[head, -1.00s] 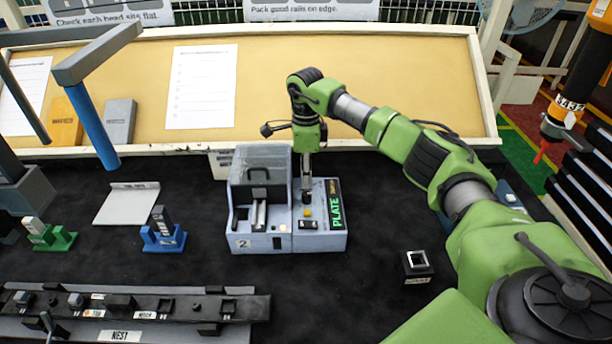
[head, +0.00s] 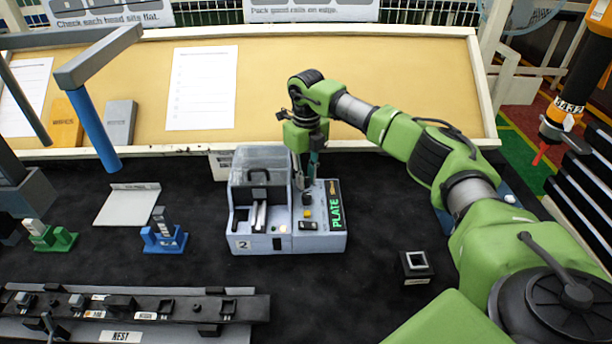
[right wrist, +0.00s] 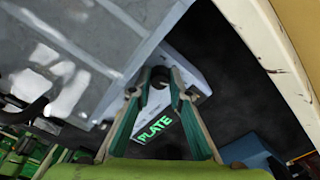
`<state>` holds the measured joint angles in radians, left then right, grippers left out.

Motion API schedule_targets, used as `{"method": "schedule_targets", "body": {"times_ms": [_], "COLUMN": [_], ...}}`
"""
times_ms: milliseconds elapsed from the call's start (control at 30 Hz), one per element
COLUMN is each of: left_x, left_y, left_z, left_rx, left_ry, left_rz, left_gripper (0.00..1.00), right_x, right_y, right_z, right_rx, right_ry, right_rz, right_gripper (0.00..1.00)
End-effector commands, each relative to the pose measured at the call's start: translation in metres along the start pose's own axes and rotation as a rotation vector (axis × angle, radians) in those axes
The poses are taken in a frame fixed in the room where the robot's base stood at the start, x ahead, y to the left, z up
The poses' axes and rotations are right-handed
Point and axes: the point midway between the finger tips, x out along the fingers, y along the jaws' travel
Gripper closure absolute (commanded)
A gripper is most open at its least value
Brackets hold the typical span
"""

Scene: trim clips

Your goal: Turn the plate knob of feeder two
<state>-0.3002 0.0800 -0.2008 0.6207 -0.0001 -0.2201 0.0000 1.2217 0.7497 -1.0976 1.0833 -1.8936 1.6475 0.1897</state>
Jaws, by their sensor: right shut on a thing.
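Feeder two (head: 268,243), a grey-blue box marked 2 with a clear-lidded hopper, stands in the middle of the black table. Its right part carries a green-lettered PLATE label (head: 335,205), also seen in the right wrist view (right wrist: 155,128). My right gripper (head: 306,186) points down over this part, behind the yellow button (head: 307,213). In the right wrist view its fingertips (right wrist: 160,80) close around the dark plate knob (right wrist: 159,76). The knob is mostly hidden by the fingers in the head view. My left gripper is not in view.
A small black block (head: 415,266) with a white-edged square top stands right of the feeder. Blue (head: 164,237) and green (head: 50,236) holders and a white plate (head: 128,204) stand left. The NEST rail (head: 150,308) lies in front. Table between feeder and black block is clear.

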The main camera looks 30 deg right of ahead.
Motion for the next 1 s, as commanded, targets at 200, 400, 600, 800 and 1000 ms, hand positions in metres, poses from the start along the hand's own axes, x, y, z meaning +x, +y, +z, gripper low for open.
{"method": "schedule_targets", "body": {"times_ms": [200,400,600,800,1000], "left_x": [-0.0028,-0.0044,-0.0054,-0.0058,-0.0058], "left_y": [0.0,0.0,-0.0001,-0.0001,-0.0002], "left_z": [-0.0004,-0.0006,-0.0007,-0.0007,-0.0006], "left_rx": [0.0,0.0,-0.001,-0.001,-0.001], "left_ry": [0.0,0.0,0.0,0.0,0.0], "left_rz": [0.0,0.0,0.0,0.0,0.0], "left_gripper": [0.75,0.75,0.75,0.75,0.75], "right_x": [-0.0011,-0.001,-0.0009,-0.0008,-0.0008], "right_y": [-0.0003,-0.0003,-0.0003,-0.0003,-0.0004], "right_z": [0.0002,0.0003,0.0005,0.0006,0.0006], "right_rx": [0.187,0.324,0.412,0.454,0.465], "right_ry": [-0.003,-0.005,-0.006,-0.007,-0.007], "right_rz": [0.0,0.0,0.0,0.0,0.0], "right_gripper": [1.0,1.0,1.0,1.0,1.0]}}
